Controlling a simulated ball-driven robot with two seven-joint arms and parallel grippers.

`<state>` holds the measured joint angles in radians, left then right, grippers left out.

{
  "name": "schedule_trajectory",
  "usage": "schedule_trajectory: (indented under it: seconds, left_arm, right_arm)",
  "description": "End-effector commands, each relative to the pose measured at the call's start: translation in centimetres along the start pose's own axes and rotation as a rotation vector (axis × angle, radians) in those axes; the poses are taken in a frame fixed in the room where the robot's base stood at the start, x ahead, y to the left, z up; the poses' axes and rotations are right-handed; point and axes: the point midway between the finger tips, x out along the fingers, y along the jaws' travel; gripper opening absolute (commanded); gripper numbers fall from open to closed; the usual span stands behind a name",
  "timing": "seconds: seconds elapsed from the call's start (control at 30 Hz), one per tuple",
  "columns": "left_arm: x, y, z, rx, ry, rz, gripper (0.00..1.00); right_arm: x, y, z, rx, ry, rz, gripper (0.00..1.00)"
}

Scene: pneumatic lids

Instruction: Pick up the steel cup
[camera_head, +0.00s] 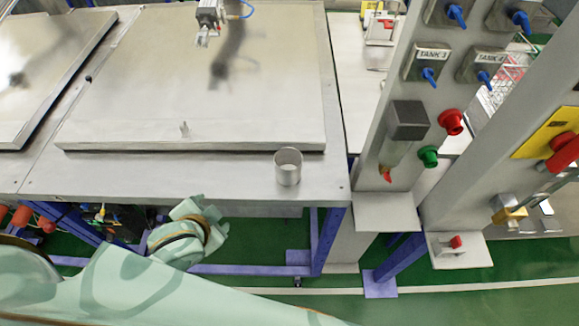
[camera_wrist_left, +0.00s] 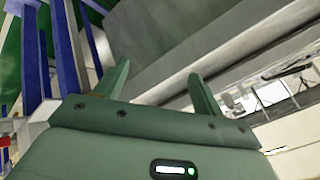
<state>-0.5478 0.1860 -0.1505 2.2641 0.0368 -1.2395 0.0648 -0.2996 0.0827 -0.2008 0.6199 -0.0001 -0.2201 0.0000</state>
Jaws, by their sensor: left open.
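The steel cup (camera_head: 288,168) stands upright near the front right corner of the metal table, just in front of the raised lid panel. My left gripper (camera_head: 205,216) is in front of the table's front edge, to the left of the cup and nearer to me. It does not touch the cup. In the left wrist view, the two green fingers of my left gripper (camera_wrist_left: 160,70) are spread apart with nothing between them. The cup cannot be made out in that view. My right gripper is not in view.
A large flat metal lid (camera_head: 130,110) with a small knob covers most of the table. A pneumatic cylinder (camera_head: 208,20) hangs over its far side. A grey control post (camera_head: 408,125) with blue switches and red and green buttons stands right of the cup. Blue table legs (camera_head: 318,245) stand below.

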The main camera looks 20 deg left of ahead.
Motion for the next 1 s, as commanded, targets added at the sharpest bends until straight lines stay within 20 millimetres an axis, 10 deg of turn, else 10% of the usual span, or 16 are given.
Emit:
schedule_trajectory:
  seconds: [0.57, 1.0]
  left_arm:
    - [-5.6, 0.6, -10.8, -0.434, 0.632, 0.305, 0.69]
    - [1.4, 2.0, -16.8, -0.445, 0.644, 0.312, 0.69]
  right_arm:
    - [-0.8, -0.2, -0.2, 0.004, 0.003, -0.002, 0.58]
    - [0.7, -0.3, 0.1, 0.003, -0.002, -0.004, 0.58]
